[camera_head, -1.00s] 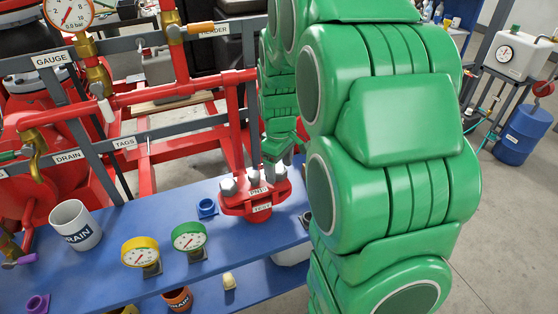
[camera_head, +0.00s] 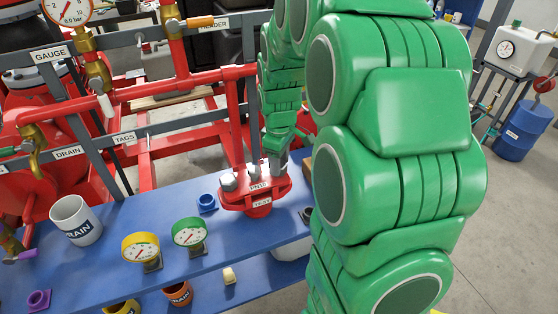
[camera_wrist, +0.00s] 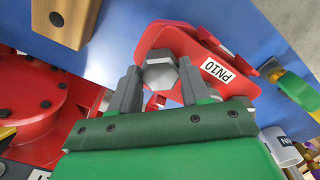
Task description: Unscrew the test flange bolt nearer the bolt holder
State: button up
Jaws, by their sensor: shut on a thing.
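The red test flange (camera_head: 243,203), labelled PN10, sits on the blue bench and also shows in the wrist view (camera_wrist: 162,38). Grey bolts stand on it; one bolt (camera_head: 228,183) is clear at its left. My gripper (camera_head: 273,168) is over the flange's right part, pointing down. In the wrist view my gripper (camera_wrist: 160,82) has its two grey fingers on either side of a grey hex bolt head (camera_wrist: 160,72) and is shut on it. The bolt's shank is hidden. A wooden block with a dark hole (camera_wrist: 68,18), perhaps the bolt holder, lies beside the flange.
A yellow gauge (camera_head: 140,250), a green gauge (camera_head: 189,234), a blue fitting (camera_head: 206,203) and a white DRAIN mug (camera_head: 75,220) stand on the bench (camera_head: 105,270). Red pipes (camera_head: 150,92) and grey rails run behind. My arm hides the bench's right side.

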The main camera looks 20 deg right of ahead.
jog(key=n, duration=1.1)
jog(key=shift+n, duration=1.2)
jog(key=o, duration=1.1)
jog(key=shift+o, duration=0.2)
jog(key=shift+r, duration=3.95)
